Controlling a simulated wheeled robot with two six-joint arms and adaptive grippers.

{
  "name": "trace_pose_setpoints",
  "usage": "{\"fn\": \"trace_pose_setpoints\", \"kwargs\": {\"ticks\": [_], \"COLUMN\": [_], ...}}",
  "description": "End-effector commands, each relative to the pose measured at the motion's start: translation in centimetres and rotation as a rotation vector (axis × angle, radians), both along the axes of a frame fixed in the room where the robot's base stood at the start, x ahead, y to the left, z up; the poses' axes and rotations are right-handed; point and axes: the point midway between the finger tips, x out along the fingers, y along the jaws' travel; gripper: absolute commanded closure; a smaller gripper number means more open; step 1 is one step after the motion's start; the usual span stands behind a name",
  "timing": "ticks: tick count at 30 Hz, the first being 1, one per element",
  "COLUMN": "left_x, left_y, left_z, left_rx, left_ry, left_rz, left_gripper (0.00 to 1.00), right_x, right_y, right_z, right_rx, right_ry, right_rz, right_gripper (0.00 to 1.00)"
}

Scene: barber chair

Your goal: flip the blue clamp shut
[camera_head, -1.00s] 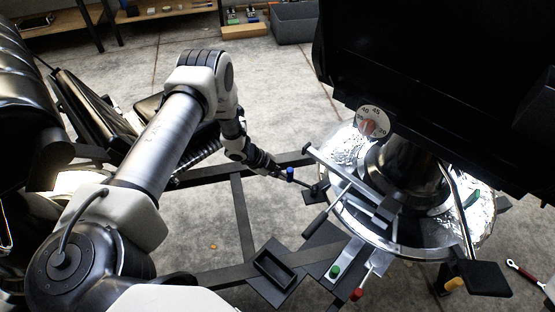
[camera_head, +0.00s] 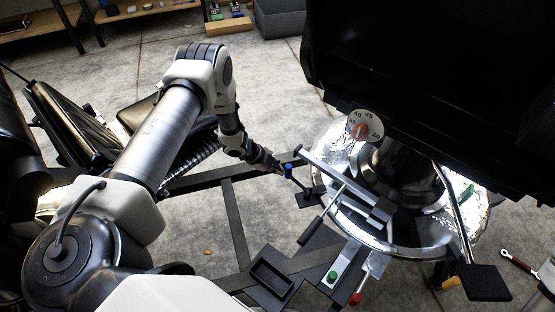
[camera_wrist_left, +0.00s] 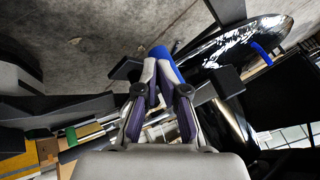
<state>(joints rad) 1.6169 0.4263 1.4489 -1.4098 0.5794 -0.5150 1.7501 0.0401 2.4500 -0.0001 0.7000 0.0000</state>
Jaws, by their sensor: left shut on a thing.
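A dark lever (camera_head: 300,184) runs from the blue tip down toward a dark block (camera_head: 308,198). The fingers partly hide the handle. My right gripper is not in view.
The shiny round base (camera_head: 330,150) stands to the right under a large black panel (camera_head: 400,70) with a dial (camera_head: 365,126). A green knob (camera_head: 332,276), a red knob (camera_head: 355,299) and a black tray (camera_head: 272,276) are near the front. A red wrench (camera_head: 518,262) lies on the floor at right.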

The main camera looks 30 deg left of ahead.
Motion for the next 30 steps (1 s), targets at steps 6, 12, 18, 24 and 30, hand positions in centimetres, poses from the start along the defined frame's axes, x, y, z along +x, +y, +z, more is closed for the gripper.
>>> {"fn": "trace_pose_setpoints", "kwargs": {"ticks": [6, 12, 18, 24, 30], "left_x": [0.5, 0.6, 0.4, 0.1, 0.0], "left_y": [0.0, 0.1, 0.1, 0.1, 0.1], "left_z": [0.3, 2.2, 6.5, 9.5, 10.2], "left_rx": [-0.001, -0.002, -0.004, -0.001, 0.0], "left_ry": [-0.011, -0.013, -0.011, -0.006, -0.003], "left_rz": [0.003, 0.004, 0.004, 0.003, 0.001], "left_gripper": [1.0, 1.0, 1.0, 1.0, 1.0], "right_x": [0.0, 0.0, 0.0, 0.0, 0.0], "right_y": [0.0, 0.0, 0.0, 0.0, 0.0], "right_z": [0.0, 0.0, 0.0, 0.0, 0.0], "right_rx": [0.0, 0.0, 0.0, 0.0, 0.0], "right_ry": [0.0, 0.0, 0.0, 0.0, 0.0], "right_rz": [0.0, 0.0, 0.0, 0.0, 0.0], "right_gripper": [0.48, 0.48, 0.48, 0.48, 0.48]}}
